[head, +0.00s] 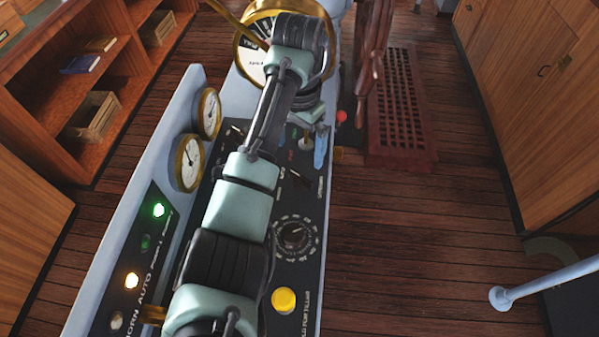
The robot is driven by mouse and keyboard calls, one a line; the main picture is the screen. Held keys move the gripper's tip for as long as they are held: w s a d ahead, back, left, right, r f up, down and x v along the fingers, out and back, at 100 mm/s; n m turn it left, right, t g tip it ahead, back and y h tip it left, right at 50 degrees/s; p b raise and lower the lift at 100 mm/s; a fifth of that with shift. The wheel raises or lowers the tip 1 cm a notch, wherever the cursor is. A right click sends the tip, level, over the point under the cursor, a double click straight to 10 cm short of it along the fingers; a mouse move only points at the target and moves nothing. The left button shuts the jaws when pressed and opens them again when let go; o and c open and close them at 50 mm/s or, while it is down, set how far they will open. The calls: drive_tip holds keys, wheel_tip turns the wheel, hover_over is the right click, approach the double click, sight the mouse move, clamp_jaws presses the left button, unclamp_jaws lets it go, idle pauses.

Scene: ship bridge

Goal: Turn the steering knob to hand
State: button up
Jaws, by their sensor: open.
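My arm reaches up along the console from the bottom of the head view. The jaws are open, and I see nothing held. A dark switch knob (298,180) with small white lettering sits on the panel just nearer than the gripper. Its labels are too small to read, so I cannot tell whether it is the steering knob. A round black knob (292,235) with a numbered ring is nearer still.
A yellow button (284,300) is at the near end. A brass-rimmed telegraph dial (252,62) and a red ball-topped lever (342,117) are beyond.

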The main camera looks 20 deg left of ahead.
sight(300, 178)
wheel_tip(300, 178, down, 11)
drive_tip(key=shift+w+f+p, duration=0.1)
drive_tip(key=shift+f+p, duration=0.05)
drive_tip(key=shift+p, duration=0.3)
drive_tip(key=c, duration=1.2)
